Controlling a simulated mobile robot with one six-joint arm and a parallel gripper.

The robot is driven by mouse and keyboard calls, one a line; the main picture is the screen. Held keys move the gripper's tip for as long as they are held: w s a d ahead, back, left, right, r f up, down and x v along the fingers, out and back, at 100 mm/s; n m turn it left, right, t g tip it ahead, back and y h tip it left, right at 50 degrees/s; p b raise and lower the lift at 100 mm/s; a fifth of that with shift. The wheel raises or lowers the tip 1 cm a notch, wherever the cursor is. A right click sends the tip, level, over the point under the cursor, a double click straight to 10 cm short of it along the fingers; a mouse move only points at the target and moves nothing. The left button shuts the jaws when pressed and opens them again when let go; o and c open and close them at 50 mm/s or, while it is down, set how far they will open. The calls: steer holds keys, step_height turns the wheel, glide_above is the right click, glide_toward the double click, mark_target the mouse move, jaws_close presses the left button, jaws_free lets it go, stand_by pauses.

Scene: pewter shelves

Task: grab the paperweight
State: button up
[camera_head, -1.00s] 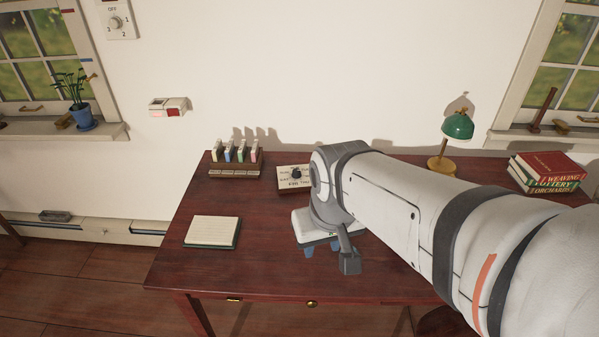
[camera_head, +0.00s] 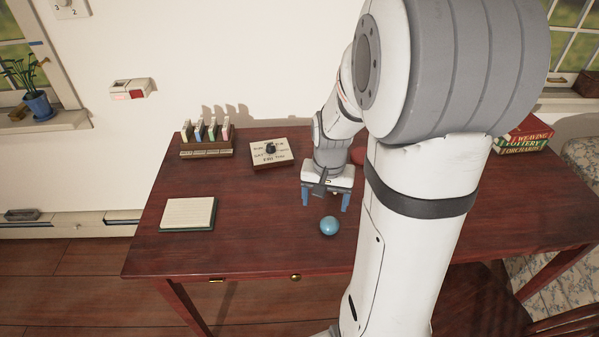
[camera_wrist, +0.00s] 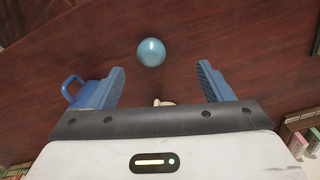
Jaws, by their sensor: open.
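The paperweight looks to be a shiny blue-teal ball (camera_head: 329,226) on the dark red desk, near its front. It also shows in the wrist view (camera_wrist: 151,52), beyond the fingertips and roughly between their lines. My gripper (camera_head: 325,201) is open and empty, with its blue fingers pointing down just behind the ball in the head view. In the wrist view the fingers (camera_wrist: 162,78) are spread wide and apart from the ball.
A notepad (camera_head: 187,214), a rack of upright cards (camera_head: 207,139) and a dial box (camera_head: 270,153) stand left on the desk (camera_head: 250,236). Books (camera_head: 524,136) lie right. A blue handled object, perhaps a mug (camera_wrist: 72,90), is close beside one finger. The desk around the ball is clear.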

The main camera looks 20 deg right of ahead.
steer(key=m, duration=0.1)
glide_above(330, 220)
step_height(330, 220, down, 4)
steer(key=shift+s+a+f, duration=0.1)
steer(key=shift+s+f, duration=0.05)
step_height(330, 220, down, 8)
steer(key=shift+r, duration=0.15)
steer(key=c, duration=1.2)
